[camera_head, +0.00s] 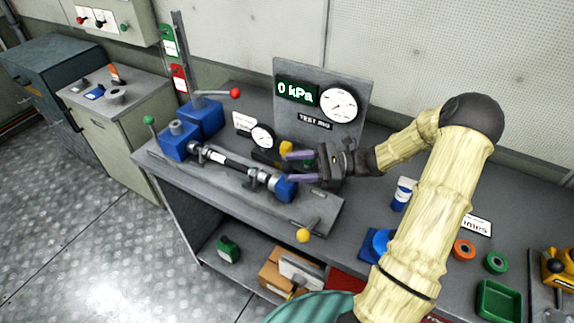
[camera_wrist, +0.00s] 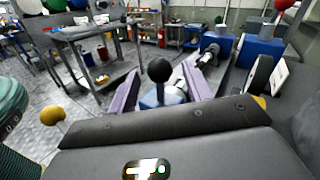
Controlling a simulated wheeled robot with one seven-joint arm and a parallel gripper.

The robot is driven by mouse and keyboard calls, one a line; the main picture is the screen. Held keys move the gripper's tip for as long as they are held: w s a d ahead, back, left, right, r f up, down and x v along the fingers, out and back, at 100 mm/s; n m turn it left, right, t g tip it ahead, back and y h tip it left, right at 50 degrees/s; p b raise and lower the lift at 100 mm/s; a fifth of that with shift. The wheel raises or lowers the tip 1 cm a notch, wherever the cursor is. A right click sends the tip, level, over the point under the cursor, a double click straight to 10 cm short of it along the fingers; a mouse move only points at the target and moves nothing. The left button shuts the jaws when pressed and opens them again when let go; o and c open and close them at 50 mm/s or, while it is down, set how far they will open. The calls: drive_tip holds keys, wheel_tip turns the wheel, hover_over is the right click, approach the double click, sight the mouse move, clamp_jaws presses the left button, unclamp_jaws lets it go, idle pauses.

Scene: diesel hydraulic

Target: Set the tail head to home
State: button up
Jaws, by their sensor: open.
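The tail head is the blue block (camera_head: 286,188) at the right end of the test rig, beside the end of a dark hydraulic cylinder (camera_head: 232,165). In the wrist view the blue block (camera_wrist: 160,99) has a black ball knob (camera_wrist: 159,69) standing over it. My gripper (camera_head: 291,167) is open, with its purple fingers pointing left just above and behind the tail head. In the wrist view the knob appears between the spread fingers of my gripper (camera_wrist: 160,76). I cannot tell whether either finger touches it. The knob is not clear in the head view.
A yellow ball lever (camera_head: 303,236) stands at the rig's front right. A red-knobbed lever (camera_head: 235,92) is at the left.

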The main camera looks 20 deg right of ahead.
drive_tip(key=shift+w+a, duration=0.15)
drive_tip(key=shift+a, duration=0.6)
drive_tip(key=shift+w+a, duration=0.15)
drive_tip(key=shift+a, duration=0.55)
clamp_jaws()
